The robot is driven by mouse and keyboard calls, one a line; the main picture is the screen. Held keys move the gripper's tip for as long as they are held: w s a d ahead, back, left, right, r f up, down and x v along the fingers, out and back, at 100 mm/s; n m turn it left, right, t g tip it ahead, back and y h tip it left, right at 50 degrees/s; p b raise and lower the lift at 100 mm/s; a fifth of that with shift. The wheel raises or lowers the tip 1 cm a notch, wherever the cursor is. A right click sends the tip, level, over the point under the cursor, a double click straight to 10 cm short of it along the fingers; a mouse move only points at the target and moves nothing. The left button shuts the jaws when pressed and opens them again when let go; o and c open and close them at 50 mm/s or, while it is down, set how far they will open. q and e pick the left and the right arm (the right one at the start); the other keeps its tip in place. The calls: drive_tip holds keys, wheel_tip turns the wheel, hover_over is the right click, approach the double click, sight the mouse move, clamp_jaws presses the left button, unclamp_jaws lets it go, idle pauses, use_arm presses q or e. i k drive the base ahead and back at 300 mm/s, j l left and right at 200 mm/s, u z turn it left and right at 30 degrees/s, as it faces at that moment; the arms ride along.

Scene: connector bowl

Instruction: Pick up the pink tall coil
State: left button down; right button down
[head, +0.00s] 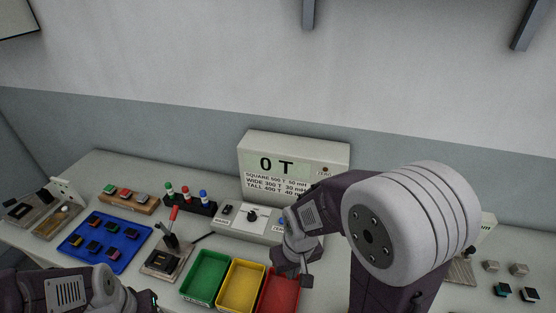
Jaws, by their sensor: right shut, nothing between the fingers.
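I cannot pick out a pink tall coil with certainty. Several small dark parts with coloured tops lie on the blue tray (128,247) at the left; they are too small to tell their shapes. My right gripper (294,279) points down over the red bin (277,299) at the front middle. It is shut and empty, and its arm hides part of the bench behind it. My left gripper (152,300) is low at the bottom left edge, partly cut off, in front of the blue tray. Its jaw state does not show clearly.
A green bin (206,276) and a yellow bin (241,286) stand left of the red bin. A red-handled lever device (169,252) is beside the green bin. A meter (293,164) reading "0 T" stands at the back. Small blocks (502,291) lie at the right.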

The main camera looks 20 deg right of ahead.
sight(113, 253)
drive_tip(key=j+z, duration=0.1)
drive_tip(key=j, duration=0.2)
drive_tip(key=k+j+z, duration=0.1)
drive_tip(key=j+z, duration=0.25)
drive_tip(key=j, duration=0.7)
drive_tip(key=j+z, duration=0.25)
drive_tip(key=j, duration=0.65)
drive_tip(key=k+j+z, duration=0.1)
drive_tip(key=j+z, duration=0.15)
drive_tip(key=j, duration=0.7)
drive_tip(key=j+z, duration=0.15)
drive_tip(key=j, duration=0.55)
drive_tip(key=k+j+z, duration=0.2)
drive_tip(key=j, duration=0.5)
drive_tip(key=i, duration=0.05)
